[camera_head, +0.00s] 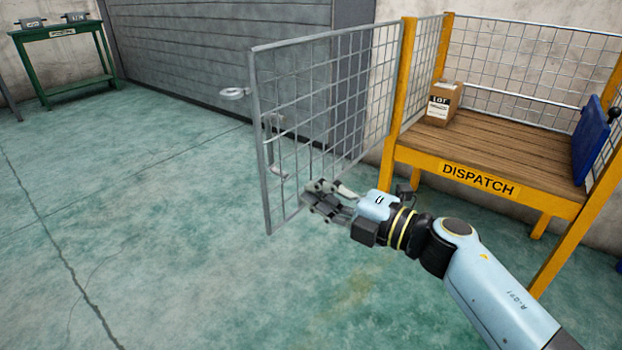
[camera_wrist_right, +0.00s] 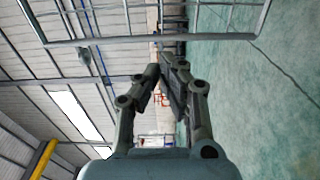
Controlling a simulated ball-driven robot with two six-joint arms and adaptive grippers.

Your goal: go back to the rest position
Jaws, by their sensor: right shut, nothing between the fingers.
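My right gripper (camera_head: 322,196) is in front of the lower part of an open wire mesh door (camera_head: 325,95). Its fingers are shut with nothing between them. In the right wrist view the fingertips (camera_wrist_right: 165,75) come close together, and the mesh door's frame (camera_wrist_right: 150,40) crosses the top of the picture. I cannot tell whether the gripper touches the door. My left gripper is in neither view.
The door hangs on a yellow dispatch cage (camera_head: 480,178) with a wooden deck. A cardboard box (camera_head: 443,102) and a blue panel (camera_head: 590,140) are on the deck. A green table (camera_head: 62,32) stands far left. The floor at left is clear.

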